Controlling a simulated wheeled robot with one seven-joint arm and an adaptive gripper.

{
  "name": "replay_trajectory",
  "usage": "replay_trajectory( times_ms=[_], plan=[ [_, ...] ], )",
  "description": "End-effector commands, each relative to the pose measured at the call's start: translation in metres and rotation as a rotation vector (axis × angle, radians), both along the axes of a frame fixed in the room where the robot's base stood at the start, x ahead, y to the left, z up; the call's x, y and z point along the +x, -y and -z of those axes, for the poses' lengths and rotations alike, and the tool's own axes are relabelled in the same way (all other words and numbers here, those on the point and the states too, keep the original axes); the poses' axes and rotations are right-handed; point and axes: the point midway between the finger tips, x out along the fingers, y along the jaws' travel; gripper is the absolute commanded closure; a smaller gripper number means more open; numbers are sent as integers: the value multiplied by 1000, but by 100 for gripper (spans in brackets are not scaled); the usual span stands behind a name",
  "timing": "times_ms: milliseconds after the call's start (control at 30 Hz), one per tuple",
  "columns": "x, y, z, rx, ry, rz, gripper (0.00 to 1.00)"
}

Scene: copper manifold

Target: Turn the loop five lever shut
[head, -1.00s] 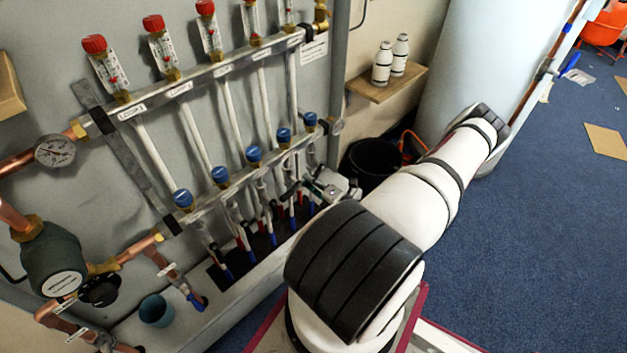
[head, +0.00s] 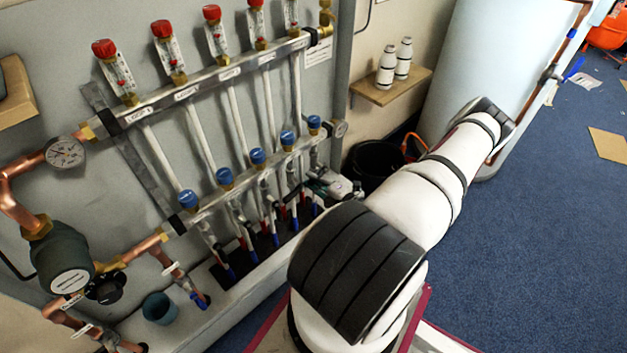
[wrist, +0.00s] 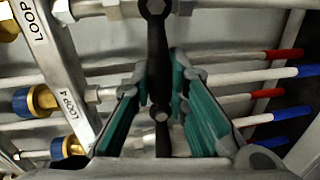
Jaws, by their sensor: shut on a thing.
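A black lever (wrist: 158,55) runs upright through the middle of the wrist view. It has a bolt head near the top, on a pale pipe fitting, and another lower down. My gripper (wrist: 164,72) has its teal-padded fingers on either side of this lever and is shut on it. In the head view my gripper (head: 318,186) is at the right end of the lower manifold bar (head: 240,190). It hides the lever there. A tag reading LOOP (wrist: 38,28) is beside the lever, its number not readable. A LOOP 4 tag (wrist: 70,105) is farther along the bar.
Several blue caps (head: 257,157) line the lower bar, and red-topped flow gauges (head: 163,52) line the upper bar. Red- and blue-ended pipes (wrist: 290,70) run close beside my gripper. A black bucket (head: 378,160) and a shelf with two bottles (head: 387,68) are to the right.

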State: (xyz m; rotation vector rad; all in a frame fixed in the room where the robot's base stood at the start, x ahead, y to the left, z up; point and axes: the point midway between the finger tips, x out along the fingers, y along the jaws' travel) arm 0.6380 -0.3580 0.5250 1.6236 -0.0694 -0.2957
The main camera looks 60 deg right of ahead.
Motion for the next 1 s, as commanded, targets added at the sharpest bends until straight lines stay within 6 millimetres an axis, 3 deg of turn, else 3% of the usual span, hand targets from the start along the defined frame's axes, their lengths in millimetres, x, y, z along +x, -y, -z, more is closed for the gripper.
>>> replay_trajectory(
  times_ms=[100, 133, 200, 633, 1000],
  plan=[
    [1, 1, -5, -2, 12, 2, 100],
    [1, 1, -5, -2, 13, 2, 78],
    [1, 1, -5, -2, 12, 1, 64],
    [-8, -1, -4, -2, 4, 2, 64],
    [-76, -16, -14, -2, 6, 3, 64]
  ],
)
